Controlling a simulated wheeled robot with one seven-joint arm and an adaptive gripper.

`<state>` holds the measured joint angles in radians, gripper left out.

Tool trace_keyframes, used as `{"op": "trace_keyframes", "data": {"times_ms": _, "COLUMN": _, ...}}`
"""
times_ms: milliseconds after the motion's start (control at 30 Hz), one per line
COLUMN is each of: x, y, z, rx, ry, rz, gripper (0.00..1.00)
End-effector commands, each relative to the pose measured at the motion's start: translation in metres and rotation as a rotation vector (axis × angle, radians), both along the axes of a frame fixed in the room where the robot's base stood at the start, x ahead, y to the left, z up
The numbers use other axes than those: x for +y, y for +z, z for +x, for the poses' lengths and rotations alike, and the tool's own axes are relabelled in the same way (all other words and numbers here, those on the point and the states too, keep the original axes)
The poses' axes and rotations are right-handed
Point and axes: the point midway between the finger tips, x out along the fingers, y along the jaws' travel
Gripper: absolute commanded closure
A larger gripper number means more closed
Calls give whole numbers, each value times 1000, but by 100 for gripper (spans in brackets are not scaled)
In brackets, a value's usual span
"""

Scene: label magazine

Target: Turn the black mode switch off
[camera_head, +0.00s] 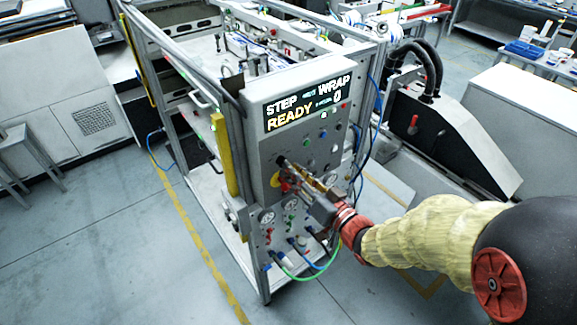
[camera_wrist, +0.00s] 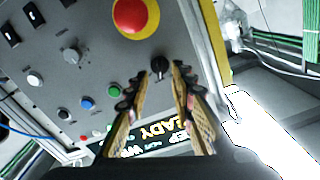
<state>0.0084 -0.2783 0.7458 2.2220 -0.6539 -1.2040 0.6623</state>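The black mode switch (camera_wrist: 159,66) is a small round black knob on the grey control panel (camera_wrist: 100,60), seen in the wrist view. My gripper (camera_wrist: 159,73) is open, with one fingertip on each side of the knob and a visible gap on both sides. Depth between fingertips and panel is hard to judge. In the head view, my gripper (camera_head: 286,165) is at the left part of the panel (camera_head: 262,142), below the display. A dark bit at its tip may be the knob, but most is hidden.
A red emergency button (camera_wrist: 130,14) on a yellow disc sits close beside the switch. The display (camera_head: 308,103) reads STEP, WRAP, READY, 0. Gauges and hoses are below.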

Motion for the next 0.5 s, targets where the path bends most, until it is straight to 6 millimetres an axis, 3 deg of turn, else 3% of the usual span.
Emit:
{"op": "trace_keyframes", "data": {"times_ms": 200, "x": 14, "y": 0, "z": 20, "rx": -1, "ry": 0, "rz": -1, "gripper": 76}}
{"op": "trace_keyframes", "data": {"times_ms": 500, "x": 17, "y": 0, "z": 25, "rx": 1, "ry": -1, "rz": -2, "gripper": 76}}
